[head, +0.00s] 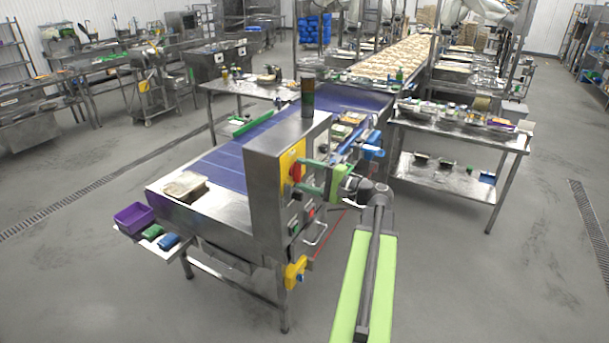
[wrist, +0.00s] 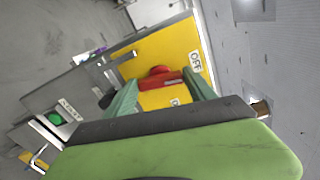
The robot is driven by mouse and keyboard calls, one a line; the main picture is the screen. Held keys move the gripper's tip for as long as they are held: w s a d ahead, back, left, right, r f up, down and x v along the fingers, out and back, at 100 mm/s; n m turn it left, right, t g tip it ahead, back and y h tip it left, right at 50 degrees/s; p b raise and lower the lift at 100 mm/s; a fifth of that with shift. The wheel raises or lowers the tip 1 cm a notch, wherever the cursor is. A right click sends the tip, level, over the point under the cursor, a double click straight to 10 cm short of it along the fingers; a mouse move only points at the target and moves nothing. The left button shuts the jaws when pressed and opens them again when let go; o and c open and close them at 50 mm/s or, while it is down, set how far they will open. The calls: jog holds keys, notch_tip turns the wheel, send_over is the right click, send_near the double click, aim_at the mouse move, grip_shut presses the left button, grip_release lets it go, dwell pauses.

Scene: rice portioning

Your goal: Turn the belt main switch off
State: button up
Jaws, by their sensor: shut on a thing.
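The belt main switch is a red rotary knob (wrist: 163,76) on a yellow plate (wrist: 150,60) on the steel control cabinet (head: 266,200). In the wrist view an OFF label (wrist: 196,62) is up and right of the knob. A second label (wrist: 175,102) below it is partly hidden. In the head view the red knob (head: 296,172) shows at the plate's edge. My gripper (wrist: 163,88) is shut on the knob, one green finger on each side. The knob's lower part is hidden by my gripper, and its exact setting is hard to tell. My gripper also shows in the head view (head: 303,177).
A green button (wrist: 55,117) with a START label is left of the plate. A blue conveyor belt (head: 215,163) runs behind the cabinet. A side table (head: 465,132) stands right of my arm. A yellow box (head: 295,271) hangs on the front leg. Floor at the front right is clear.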

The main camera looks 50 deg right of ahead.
jog(key=shift+f+n, duration=0.1)
jog(key=shift+n, duration=0.9)
jog(key=o, duration=1.4)
jog(key=v, duration=1.7)
jog(key=shift+s, duration=0.25)
